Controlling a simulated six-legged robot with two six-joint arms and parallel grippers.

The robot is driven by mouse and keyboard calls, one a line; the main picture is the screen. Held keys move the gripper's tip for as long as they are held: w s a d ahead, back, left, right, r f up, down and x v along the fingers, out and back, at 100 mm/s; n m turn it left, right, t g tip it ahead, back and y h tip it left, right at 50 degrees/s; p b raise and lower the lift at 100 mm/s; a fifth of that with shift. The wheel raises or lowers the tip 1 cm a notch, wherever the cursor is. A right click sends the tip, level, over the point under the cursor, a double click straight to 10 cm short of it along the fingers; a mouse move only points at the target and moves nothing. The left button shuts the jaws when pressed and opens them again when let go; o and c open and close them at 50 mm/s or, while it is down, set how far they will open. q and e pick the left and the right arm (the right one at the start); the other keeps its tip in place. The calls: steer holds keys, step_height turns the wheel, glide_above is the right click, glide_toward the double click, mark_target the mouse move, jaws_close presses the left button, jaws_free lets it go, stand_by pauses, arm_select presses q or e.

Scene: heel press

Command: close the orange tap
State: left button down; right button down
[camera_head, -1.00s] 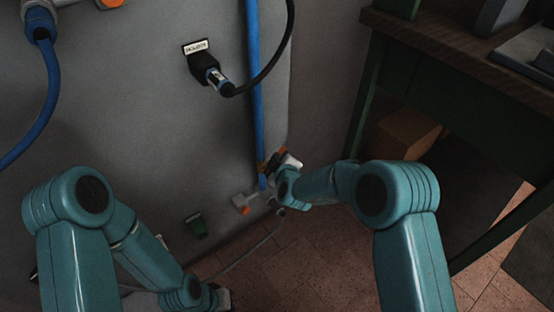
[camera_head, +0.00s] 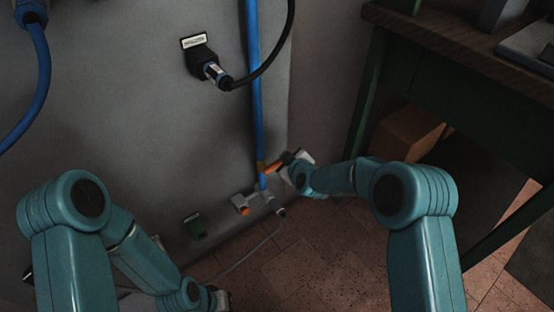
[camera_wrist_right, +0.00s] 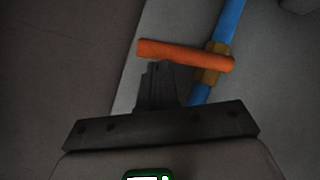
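The orange tap's handle (camera_wrist_right: 185,54) is a bar on a brass body (camera_wrist_right: 214,70) on the blue pipe (camera_wrist_right: 229,20), and it lies roughly crosswise to the pipe. In the head view the handle (camera_head: 273,169) sticks out to the right of the pipe, low on the grey wall. My right gripper (camera_wrist_right: 158,66) has its fingers together, with their tips by the handle's free half; I cannot tell whether they touch it. It also shows beside the handle in the head view (camera_head: 286,157). My left gripper (camera_head: 220,297) is low in the head view, its fingers mostly hidden.
A grey fitting with an orange end (camera_head: 243,206) sits just below the tap. A black plug with a cable (camera_head: 208,67) is higher on the wall, and a green socket (camera_head: 195,227) is lower. A green-legged bench (camera_head: 365,95) and a cardboard box (camera_head: 405,138) stand at the right.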

arm_select(q)
steer(key=shift+f, duration=0.3)
arm_select(e)
steer(key=shift+w+d+f, duration=0.2)
steer(key=shift+d+f, duration=0.05)
steer(key=shift+f, duration=0.2)
